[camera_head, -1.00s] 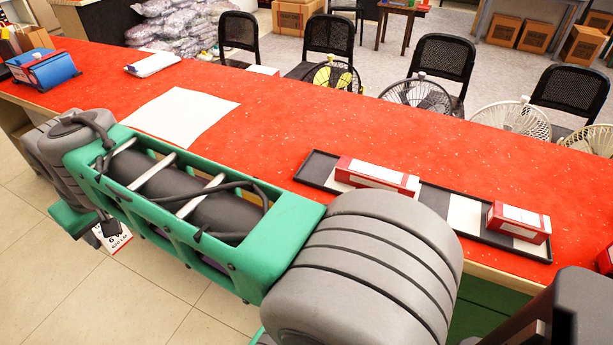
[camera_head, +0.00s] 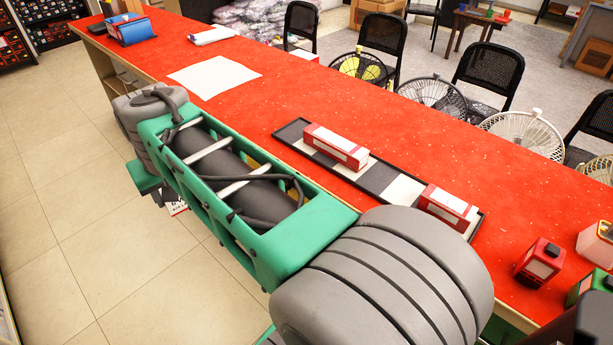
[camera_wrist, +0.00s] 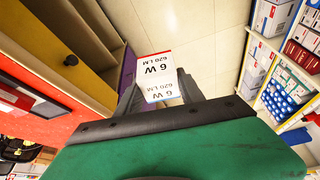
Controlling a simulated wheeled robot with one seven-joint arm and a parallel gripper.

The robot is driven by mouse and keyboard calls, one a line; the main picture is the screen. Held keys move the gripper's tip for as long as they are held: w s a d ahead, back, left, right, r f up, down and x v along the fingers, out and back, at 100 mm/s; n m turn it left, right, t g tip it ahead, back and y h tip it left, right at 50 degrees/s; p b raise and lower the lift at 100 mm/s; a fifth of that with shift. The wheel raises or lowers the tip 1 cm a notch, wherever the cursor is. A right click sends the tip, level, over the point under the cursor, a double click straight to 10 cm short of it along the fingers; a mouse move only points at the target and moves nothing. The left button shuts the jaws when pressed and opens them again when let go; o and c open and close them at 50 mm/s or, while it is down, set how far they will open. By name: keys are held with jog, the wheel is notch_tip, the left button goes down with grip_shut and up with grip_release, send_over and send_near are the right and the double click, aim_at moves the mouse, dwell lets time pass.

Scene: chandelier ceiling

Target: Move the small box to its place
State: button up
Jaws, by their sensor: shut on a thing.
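The small box (camera_wrist: 155,68), white with red and blue edges and "6 W 620 LM" print, is between the dark fingers of my gripper (camera_wrist: 158,92) in the wrist view. My gripper is shut on it. In the head view only a bit of the small box (camera_head: 178,208) shows below my arm, over the floor in front of the counter. A long black tray (camera_head: 292,131) with dark and white sections lies on the red counter. Two red-and-white boxes, one longer (camera_head: 336,146) and one shorter (camera_head: 448,206), sit on it, with clear sections between them.
The red counter (camera_head: 270,105) runs diagonally across, with a white sheet (camera_head: 214,76) and a blue holder (camera_head: 137,30). Small red (camera_head: 540,262) and green items stand at its right. Fans (camera_head: 433,95) and black chairs are behind it. The tiled floor (camera_head: 80,220) at left is clear.

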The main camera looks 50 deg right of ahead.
jog(key=s+d+r+m+g+h+p, duration=0.1)
jog(key=s+d+r+m+p, duration=0.25)
jog(key=d, duration=0.55)
jog(key=s+d+m+g+h+p, duration=0.1)
jog(key=s+d+m+h+p, duration=0.1)
jog(key=s+d+m, duration=0.6)
jog(key=s+d+r+m+g+p, duration=0.25)
jog(key=s+d+m+p, duration=0.2)
jog(key=s+d, duration=0.85)
jog(key=s+d+f, duration=0.4)
jog(key=d+f, duration=0.1)
jog(key=s+d+f+p, duration=0.1)
jog(key=s+d+f, duration=0.4)
jog(key=shift+s+f, duration=0.2)
jog(key=shift+s, duration=0.1)
jog(key=x, duration=0.2)
jog(key=shift+s+a+f, duration=0.1)
jog(key=shift+a+f, duration=0.05)
jog(key=shift+f, duration=0.3)
jog(key=shift+f+h, duration=0.3)
jog(key=shift+f, duration=0.05)
jog(key=shift+f, duration=0.1)
